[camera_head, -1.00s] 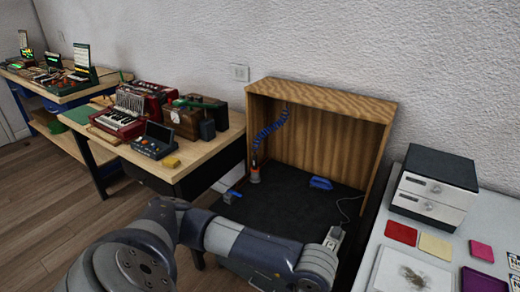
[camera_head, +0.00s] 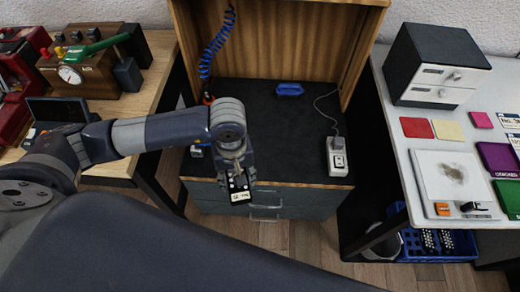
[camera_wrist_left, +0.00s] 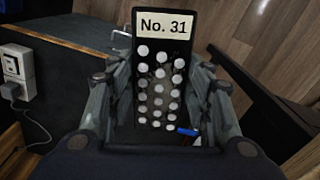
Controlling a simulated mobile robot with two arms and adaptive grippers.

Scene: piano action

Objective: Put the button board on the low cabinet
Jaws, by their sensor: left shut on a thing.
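The button board (camera_head: 239,190) is a dark slab with rows of white round buttons and a "No. 31" label; its face shows in the left wrist view (camera_wrist_left: 160,75). My left gripper (camera_head: 236,168) is shut on it, a finger on each side. The low cabinet (camera_head: 290,122) has a black top, grey drawers and a tall wooden surround. In the head view the gripper and board overlap the cabinet's front left edge. Their height above it is hard to tell. My right gripper is not in view.
On the cabinet stand a blue handle-like object (camera_head: 289,89), a corded white device (camera_head: 337,156) at right, and a coiled blue hose (camera_head: 216,45) at left. The middle of its top is clear. A wooden bench (camera_head: 150,90) stands left, a white table (camera_head: 395,90) right.

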